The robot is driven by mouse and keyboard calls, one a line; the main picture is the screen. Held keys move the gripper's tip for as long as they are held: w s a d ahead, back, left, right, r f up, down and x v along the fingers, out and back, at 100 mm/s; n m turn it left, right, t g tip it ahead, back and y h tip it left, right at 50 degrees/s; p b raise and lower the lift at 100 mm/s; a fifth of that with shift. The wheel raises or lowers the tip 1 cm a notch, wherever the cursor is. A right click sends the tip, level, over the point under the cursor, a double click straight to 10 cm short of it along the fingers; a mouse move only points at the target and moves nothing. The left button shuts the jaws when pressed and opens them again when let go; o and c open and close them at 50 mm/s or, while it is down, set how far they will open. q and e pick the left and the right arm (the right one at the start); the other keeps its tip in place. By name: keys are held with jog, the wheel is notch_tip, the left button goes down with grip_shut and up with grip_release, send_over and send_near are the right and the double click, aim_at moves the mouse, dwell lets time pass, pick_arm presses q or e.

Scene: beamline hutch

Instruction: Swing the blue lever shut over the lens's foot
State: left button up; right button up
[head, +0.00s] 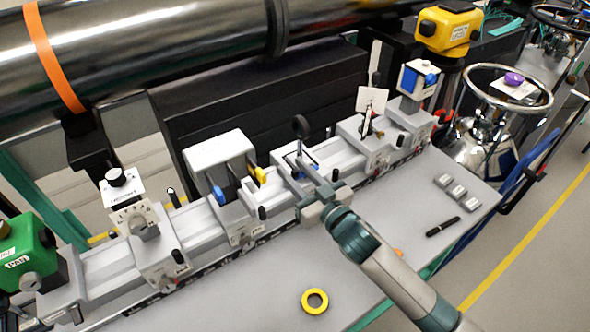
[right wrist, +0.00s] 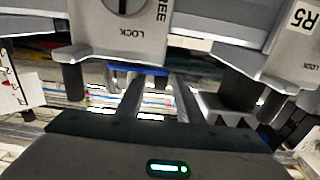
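The lens (head: 301,127) is a dark round disc standing upright on its holder at the middle of the rail. A small patch of blue, which looks like the lever (head: 314,153), shows at its foot, partly hidden. In the right wrist view a blue bar (right wrist: 150,71) lies crosswise just beyond my fingertips. I cannot tell how far the lever is swung, or whether I touch it. My right gripper (head: 313,173) reaches in from the front, close to the lens's foot. Its two fingers (right wrist: 158,82) are apart, with nothing clearly held between them. My left gripper is not in view.
Carriages stand on the rail (head: 275,206) either side of the lens: a white box (head: 218,150) left, a white card (head: 371,100) right. A yellow ring (head: 315,301), a black pen (head: 443,227) and small grey blocks (head: 450,188) lie on the table. The front of the table is mostly clear.

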grip_shut()
jog(key=shift+d+r+n+g+y+p, duration=0.15)
jog(key=shift+n+g+y+p, duration=0.15)
jog(key=shift+n+g+y, duration=0.15)
jog(key=shift+s+d+n+g+y, duration=0.15)
jog(key=shift+n+g+y, duration=0.5)
jog(key=shift+y, duration=0.3)
jog(key=shift+s+d+n+g+y, duration=0.1)
jog(key=shift+d+n+g+y, duration=0.05)
jog(key=shift+n+g+y, duration=0.5)
jog(key=shift+s+d+n+g+y, duration=0.1)
jog(key=shift+n+g+y, duration=0.35)
jog(key=shift+g, duration=0.3)
jog(key=shift+s+d+n+g+y+b, duration=0.15)
jog(key=shift+n+g+y+b, duration=0.4)
jog(key=shift+g, duration=0.35)
jog(key=shift+d+n+g+y+b, duration=0.1)
jog(key=shift+n+g+y+b, duration=0.35)
jog(key=shift+n+g, duration=0.4)
jog(key=shift+s+g, duration=0.1)
jog(key=shift+g, duration=0.35)
